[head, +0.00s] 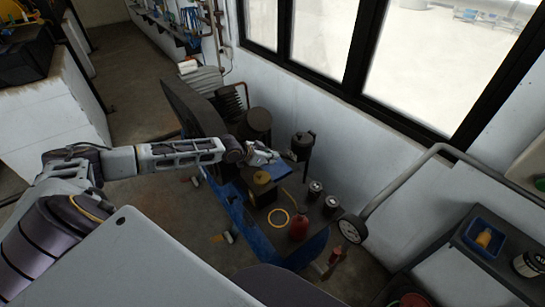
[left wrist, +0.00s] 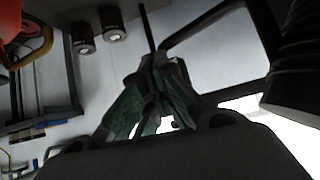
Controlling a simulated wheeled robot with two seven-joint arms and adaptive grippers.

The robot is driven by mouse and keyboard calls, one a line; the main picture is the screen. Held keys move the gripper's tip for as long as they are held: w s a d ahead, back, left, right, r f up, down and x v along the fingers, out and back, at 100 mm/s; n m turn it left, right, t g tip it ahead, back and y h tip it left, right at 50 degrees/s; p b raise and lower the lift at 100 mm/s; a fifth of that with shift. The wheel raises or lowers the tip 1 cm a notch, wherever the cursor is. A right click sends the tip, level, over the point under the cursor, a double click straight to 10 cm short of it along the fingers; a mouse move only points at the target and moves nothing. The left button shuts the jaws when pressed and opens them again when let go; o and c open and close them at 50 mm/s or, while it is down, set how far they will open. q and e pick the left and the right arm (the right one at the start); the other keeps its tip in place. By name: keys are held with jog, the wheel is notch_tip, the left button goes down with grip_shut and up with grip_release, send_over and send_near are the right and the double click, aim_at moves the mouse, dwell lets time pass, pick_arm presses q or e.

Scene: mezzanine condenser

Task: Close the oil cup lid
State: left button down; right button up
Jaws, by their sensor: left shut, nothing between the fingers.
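My left gripper (head: 276,158) reaches in from the left over the blue-edged machine bench, shut and empty. Its closed fingers also show in the left wrist view (left wrist: 156,92). A black canister (head: 303,143) with a dark top stands just right of the fingertips; I cannot tell whether they touch. A brass-yellow round piece (head: 262,178) sits on a dark block below the gripper. I cannot tell for certain which part is the oil cup or how its lid stands. My right gripper is not in view.
Two dark jars (head: 315,189), a red container (head: 299,227) and a yellow ring (head: 278,218) are on the bench (head: 262,240). A larger dark cylinder (head: 257,124) stands behind. The white wall and windows bound the right; a bent handrail (head: 400,184) rises there.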

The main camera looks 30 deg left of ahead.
aim_at(262, 175)
pick_arm(q)
jog(key=shift+s+a+t+p, duration=0.3)
jog(key=shift+s+t, duration=0.1)
jog(key=shift+s, duration=0.25)
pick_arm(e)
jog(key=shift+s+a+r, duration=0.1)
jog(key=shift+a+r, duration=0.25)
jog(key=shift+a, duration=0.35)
pick_arm(q)
jog(key=shift+s+a+f, duration=0.1)
jog(key=shift+s+a, duration=0.05)
jog(key=shift+s, duration=0.3)
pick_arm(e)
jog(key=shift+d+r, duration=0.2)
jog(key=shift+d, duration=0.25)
pick_arm(q)
jog(key=shift+s+a+f+t+h+p, duration=0.15)
jog(key=shift+s+t+h+p, duration=0.15)
jog(key=shift+t+h, duration=0.3)
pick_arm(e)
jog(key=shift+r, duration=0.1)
pick_arm(q)
jog(key=shift+s+a+t, duration=0.1)
jog(key=shift+s+t, duration=0.15)
jog(key=shift+t, duration=0.55)
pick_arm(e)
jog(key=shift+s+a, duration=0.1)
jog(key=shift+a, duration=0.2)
